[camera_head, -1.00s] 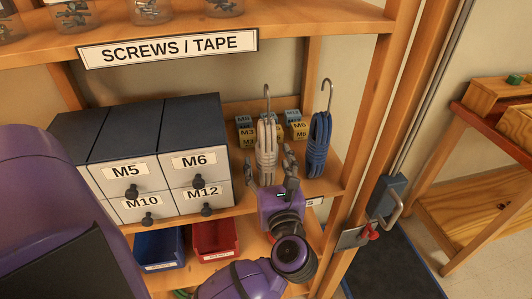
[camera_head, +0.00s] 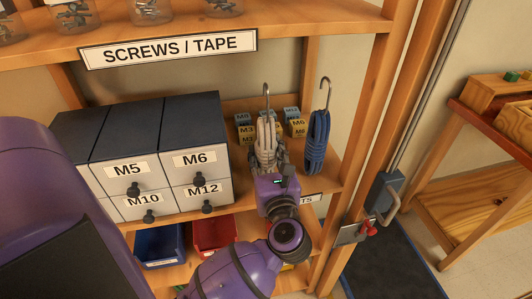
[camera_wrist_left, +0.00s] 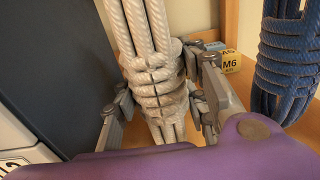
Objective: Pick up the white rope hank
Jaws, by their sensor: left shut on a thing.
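The white rope hank (camera_head: 265,132) hangs upright from a metal hook above the middle shelf. It also fills the middle of the left wrist view (camera_wrist_left: 152,75), with a wrapped band around its waist. My left gripper (camera_head: 267,160) is at the lower part of the hank. In the left wrist view its fingers (camera_wrist_left: 160,112) lie on either side of the hank, shut on it below and at the wrapped band. The hank's lower end is partly hidden by the gripper. My right gripper is not in view.
A blue rope hank (camera_head: 317,142) hangs close on the right. Drawers (camera_head: 165,160) labelled M5, M6, M10 and M12 stand to the left. Small labelled boxes (camera_head: 297,128) sit behind the hanks. A wooden post (camera_head: 375,130) rises at the right.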

